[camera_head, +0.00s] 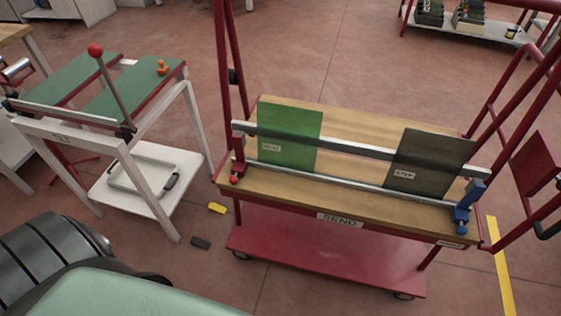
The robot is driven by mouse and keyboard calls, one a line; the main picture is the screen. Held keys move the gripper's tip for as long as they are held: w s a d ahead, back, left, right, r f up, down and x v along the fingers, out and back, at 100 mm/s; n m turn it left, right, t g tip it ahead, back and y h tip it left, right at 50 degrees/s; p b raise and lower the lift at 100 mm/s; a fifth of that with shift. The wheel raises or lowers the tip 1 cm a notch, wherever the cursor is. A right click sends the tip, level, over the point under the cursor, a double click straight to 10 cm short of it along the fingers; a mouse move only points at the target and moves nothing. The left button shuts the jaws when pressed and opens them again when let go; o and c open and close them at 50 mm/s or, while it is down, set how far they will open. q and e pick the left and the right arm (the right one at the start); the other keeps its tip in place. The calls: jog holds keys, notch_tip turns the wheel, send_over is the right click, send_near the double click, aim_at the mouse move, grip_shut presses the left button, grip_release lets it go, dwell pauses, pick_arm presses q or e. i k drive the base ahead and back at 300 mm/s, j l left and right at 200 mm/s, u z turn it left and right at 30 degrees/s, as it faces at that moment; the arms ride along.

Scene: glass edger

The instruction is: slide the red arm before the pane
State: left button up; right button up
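A wooden-topped red cart (345,216) bears a green pane (305,150) toward the left and a dark pane (436,160) toward the right. Both lean upright at a long grey rail (365,151), each with a small white label. A small red arm with a red knob (236,178) is at the rail's left end, to the left of the green pane and apart from it. A blue arm with a blue knob (463,213) is at the right end, beyond the dark pane. Neither of my grippers shows in this view.
A white-framed stand (159,198) with green top pads and a red-balled lever (114,86) is at the left. Red uprights rise at both cart ends.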

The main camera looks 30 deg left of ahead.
aim_at(240, 167)
jog(key=u, duration=1.25)
